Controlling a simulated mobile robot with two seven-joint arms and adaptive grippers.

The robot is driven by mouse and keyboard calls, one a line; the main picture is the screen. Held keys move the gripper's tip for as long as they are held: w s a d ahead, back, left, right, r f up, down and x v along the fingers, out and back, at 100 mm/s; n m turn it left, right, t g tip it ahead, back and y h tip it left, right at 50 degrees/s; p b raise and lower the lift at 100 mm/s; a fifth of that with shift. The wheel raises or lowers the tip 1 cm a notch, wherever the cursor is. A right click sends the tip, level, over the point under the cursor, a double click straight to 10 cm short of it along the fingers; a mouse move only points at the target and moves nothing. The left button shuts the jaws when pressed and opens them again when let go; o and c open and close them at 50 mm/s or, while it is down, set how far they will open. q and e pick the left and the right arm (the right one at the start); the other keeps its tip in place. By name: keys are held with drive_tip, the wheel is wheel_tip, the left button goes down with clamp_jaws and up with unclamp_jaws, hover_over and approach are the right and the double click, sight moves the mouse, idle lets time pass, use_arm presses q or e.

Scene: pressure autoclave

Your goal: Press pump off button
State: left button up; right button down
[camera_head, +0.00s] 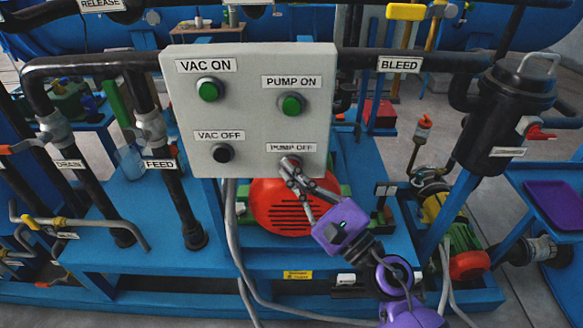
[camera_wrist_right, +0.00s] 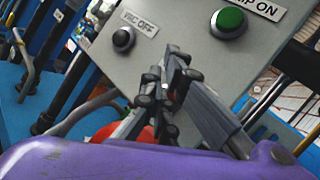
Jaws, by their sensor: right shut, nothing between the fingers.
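A grey control box (camera_head: 250,120) carries the buttons and labels. The pump off button (camera_head: 291,161), red at its visible edge, sits at the lower right of the box under its "PUMP OFF" label (camera_head: 291,147). My right gripper (camera_head: 288,166) has its closed fingertips right over this button and covers most of it. Whether the tips touch or press it I cannot tell. In the right wrist view the shut fingers (camera_wrist_right: 165,75) point at the box face and hide the button. My left gripper is not in view.
The green pump on button (camera_head: 291,104) is above, the green vac on button (camera_head: 209,89) upper left, and the black vac off button (camera_head: 222,153) to the left. A red round motor (camera_head: 285,207) sits below the box. Black pipes (camera_head: 130,65) run either side.

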drive_tip(key=shift+s, duration=2.85)
